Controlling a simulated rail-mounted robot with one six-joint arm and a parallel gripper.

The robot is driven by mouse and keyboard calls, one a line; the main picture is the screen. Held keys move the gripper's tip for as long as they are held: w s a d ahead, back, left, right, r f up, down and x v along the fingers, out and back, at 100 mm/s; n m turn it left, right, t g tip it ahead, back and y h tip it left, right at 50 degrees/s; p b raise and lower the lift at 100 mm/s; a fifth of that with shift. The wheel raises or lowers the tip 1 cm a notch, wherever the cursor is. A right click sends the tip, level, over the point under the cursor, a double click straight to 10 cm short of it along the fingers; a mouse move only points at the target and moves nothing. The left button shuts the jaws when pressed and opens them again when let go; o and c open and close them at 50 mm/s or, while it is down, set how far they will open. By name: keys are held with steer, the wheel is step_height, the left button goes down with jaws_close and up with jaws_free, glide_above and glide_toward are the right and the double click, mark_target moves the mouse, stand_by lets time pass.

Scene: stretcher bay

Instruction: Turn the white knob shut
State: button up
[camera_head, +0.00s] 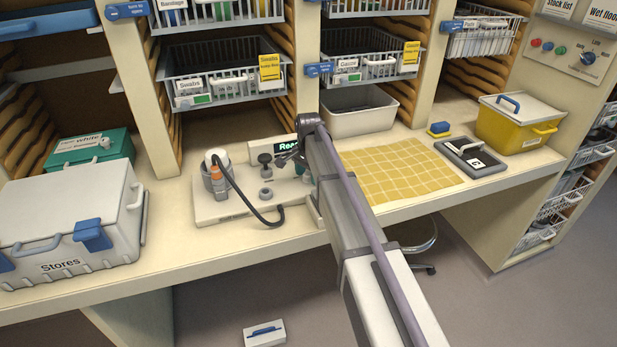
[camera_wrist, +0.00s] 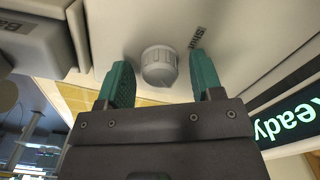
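The white knob (camera_wrist: 159,66) is round with a ribbed side and sits on a pale panel in the wrist view. A dark printed label (camera_wrist: 194,37), seemingly "Shut", is beside it. My gripper (camera_wrist: 160,61) is open, its two green fingers on either side of the knob in the picture. A gap shows between each finger and the knob, and nothing is held. In the head view my arm reaches to the pale device (camera_head: 236,205) on the counter. I cannot pick out the white knob there; my arm may hide it.
A Stores case (camera_head: 60,205) stands left. A yellow mat (camera_head: 400,172) lies right of my arm, with a yellow bin (camera_head: 510,130) beyond.

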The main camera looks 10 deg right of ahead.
steer(key=c, duration=0.9)
steer(key=shift+n, duration=0.4)
steer(key=n, duration=0.3)
steer(key=shift+n, duration=0.4)
steer(key=n, duration=0.4)
steer(key=shift+n, duration=0.3)
steer(key=n, duration=0.8)
steer(key=shift+a+n, duration=0.1)
steer(key=shift+n, duration=0.2)
